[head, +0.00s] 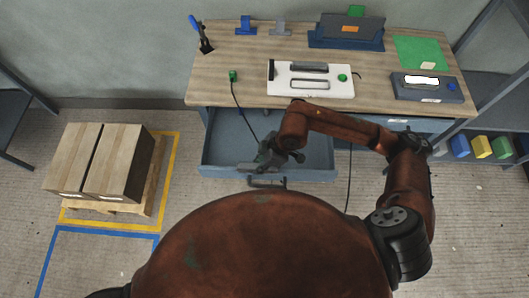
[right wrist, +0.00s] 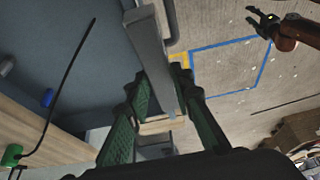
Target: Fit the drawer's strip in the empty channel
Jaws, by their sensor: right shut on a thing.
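The blue-grey drawer (head: 222,152) is pulled out below the bench. My right gripper (head: 262,163) is at its front wall. On the bench lies a white mould plate (head: 335,90) with a dark grey bar (head: 313,67) and an outlined channel (head: 310,84). My left gripper (right wrist: 263,19) shows empty in the right wrist view, fingers apart.
A black cable runs from a green plug (head: 233,76) down across the drawer. A blue-handled tool (head: 202,35), a dark blue rack (head: 345,38), a green mat (head: 418,52) and a grey box (head: 427,90) stand on the bench. Wooden boxes (head: 100,160) sit on a pallet at left.

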